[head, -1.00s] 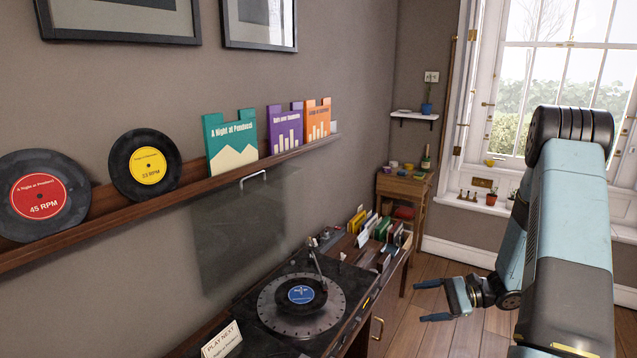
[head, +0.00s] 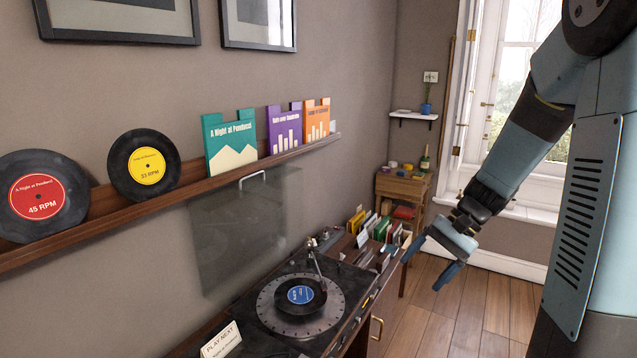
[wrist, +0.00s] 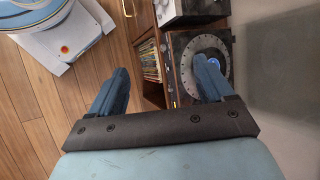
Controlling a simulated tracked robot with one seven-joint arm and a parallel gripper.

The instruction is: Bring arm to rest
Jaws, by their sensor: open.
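My gripper (head: 431,263) is open and empty in the head view. It hangs in the air to the right of the record player cabinet, over the wooden floor, with its fingers pointing down and apart. My arm reaches to it from the upper right. In the wrist view my gripper (wrist: 160,90) shows two blue fingers spread wide with nothing between them. The turntable (head: 275,298) holds a black record with a blue label (head: 300,295). The turntable also shows in the wrist view (wrist: 190,52), partly behind the right finger.
A wall shelf (head: 230,178) carries two records and several coloured sleeves. A clear lid (head: 238,235) stands raised behind the turntable. A "Play next" card (head: 221,340) stands at the cabinet's front left. A small wooden desk (head: 402,187) is in the far corner. The floor (head: 470,310) is clear.

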